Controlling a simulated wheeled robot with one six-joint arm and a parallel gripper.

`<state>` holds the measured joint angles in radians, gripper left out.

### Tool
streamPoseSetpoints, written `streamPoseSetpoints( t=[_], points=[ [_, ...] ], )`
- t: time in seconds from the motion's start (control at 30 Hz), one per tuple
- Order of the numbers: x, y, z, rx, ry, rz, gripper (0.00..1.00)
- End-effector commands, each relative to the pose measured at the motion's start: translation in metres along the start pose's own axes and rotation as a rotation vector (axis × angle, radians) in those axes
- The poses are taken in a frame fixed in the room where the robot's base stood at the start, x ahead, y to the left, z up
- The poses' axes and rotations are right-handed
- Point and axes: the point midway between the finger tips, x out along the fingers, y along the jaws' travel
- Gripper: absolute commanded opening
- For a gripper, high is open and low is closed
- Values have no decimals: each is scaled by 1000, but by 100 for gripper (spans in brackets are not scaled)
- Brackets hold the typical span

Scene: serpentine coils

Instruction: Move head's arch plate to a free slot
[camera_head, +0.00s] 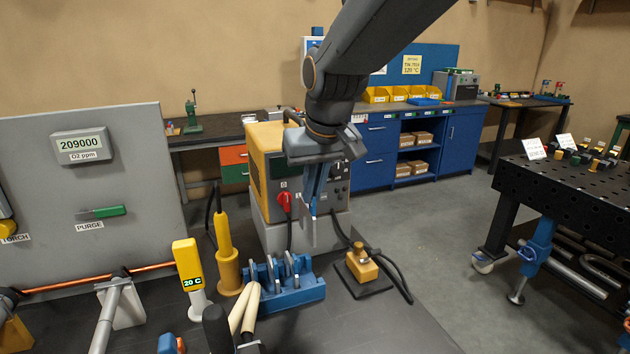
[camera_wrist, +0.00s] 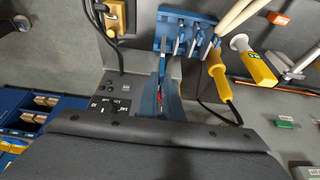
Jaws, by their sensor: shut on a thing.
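My gripper (camera_head: 314,208) hangs point down near the middle of the head view, its blue fingers closed. A thin pale grey plate (camera_head: 314,234) shows edge-on below the fingertips; I take it to be the arch plate, though its arch shape cannot be made out. The blue slotted rack (camera_head: 300,297) stands on the dark bench below and left of my gripper, with several grey plates (camera_head: 290,265) upright in it. In the wrist view the fingers (camera_wrist: 161,62) point toward the rack (camera_wrist: 163,18). Which slots are free is hard to tell.
A yellow tool in its holder (camera_head: 225,255), a yellow thermometer (camera_head: 188,268) and pale rods (camera_head: 245,308) stand left of the rack. A yellow block on a dark pad (camera_head: 361,265) with a cable lies right. A yellow-grey machine (camera_head: 265,170) stands behind.

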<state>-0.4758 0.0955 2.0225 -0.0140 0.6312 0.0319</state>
Motion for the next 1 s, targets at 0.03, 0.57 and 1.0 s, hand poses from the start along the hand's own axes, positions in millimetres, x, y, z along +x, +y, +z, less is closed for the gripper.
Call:
streamPoseSetpoints(
  t=[0.03,0.57,1.0],
  points=[
    [0,0,0,0,1,0,0],
    [30,3,12,4,1,2,0],
    [44,2,19,3,1,2,0]
  ],
)
